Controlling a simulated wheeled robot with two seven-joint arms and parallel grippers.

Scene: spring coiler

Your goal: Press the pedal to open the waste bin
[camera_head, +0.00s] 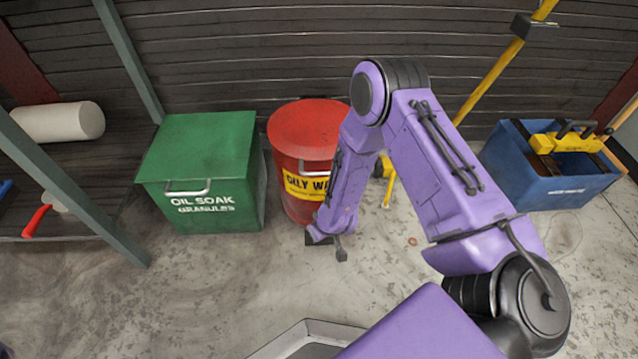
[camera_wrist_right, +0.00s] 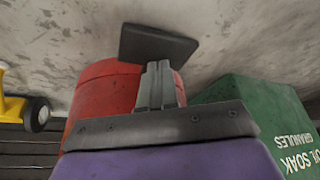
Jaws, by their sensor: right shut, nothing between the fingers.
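The waste bin (camera_head: 291,148) is a red drum with a yellow "OILY WA..." label, partly hidden by my right arm; its round lid (camera_head: 305,122) is down. Its dark pedal (camera_head: 318,240) sticks out low at the front, mostly behind my right gripper (camera_head: 341,255). In the right wrist view the pedal (camera_wrist_right: 150,46) is a flat dark plate just beyond the fingertips of my right gripper (camera_wrist_right: 158,66). The fingers are together and empty, and their tips overlap the plate's edge in the picture; I cannot tell whether they touch. My left gripper is out of view.
A green "OIL SOAK GRANULES" box (camera_head: 205,165) stands close left of the bin. A blue mop bucket (camera_head: 545,180) stands at the right. A shelf (camera_head: 110,190) is at the far left. The concrete floor before the bin is open.

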